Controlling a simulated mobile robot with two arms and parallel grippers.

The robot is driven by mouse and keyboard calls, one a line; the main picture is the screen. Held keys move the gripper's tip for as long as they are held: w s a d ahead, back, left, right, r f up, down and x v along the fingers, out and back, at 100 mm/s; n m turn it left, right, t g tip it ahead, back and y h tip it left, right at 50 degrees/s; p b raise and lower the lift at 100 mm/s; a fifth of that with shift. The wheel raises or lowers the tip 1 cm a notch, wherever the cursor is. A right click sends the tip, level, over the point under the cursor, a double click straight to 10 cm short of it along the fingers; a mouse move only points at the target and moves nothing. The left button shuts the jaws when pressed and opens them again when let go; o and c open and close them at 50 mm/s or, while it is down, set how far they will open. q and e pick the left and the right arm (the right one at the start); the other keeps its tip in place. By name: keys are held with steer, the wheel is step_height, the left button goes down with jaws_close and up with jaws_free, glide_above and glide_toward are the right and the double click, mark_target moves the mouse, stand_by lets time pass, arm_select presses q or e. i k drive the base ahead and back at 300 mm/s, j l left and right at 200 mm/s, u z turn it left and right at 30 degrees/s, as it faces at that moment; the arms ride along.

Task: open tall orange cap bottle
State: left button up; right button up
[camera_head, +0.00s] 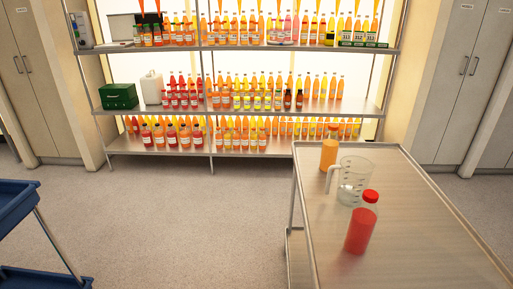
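A tall bottle with an orange cap and orange-yellow contents (328,154) stands upright near the far left corner of the metal cart (420,215). Its cap looks seated on top. A clear measuring jug (354,182) with its handle to the left stands just in front of it. A bottle with a red cap and red contents (360,232) stands nearer, in front of the jug. Neither of my grippers shows in the head view.
A metal shelf unit (225,155) full of juice bottles stands at the back, with a green box (118,96) and a white canister (152,88). A blue cart (18,205) is at the left. The floor between is clear, as is the right part of the metal cart's top.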

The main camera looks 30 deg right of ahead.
mark_target(331, 141)
steer(key=i+j+u, duration=0.1)
steer(key=i, duration=0.35)
steer(key=i+j+u, duration=0.15)
steer(key=i+j, duration=0.15)
steer(key=i, duration=0.15)
steer(key=i+z, duration=0.65)
steer(key=z, duration=0.25)
steer(key=i+j+z, duration=0.15)
steer(key=i+z, duration=0.3)
steer(key=k, duration=0.1)
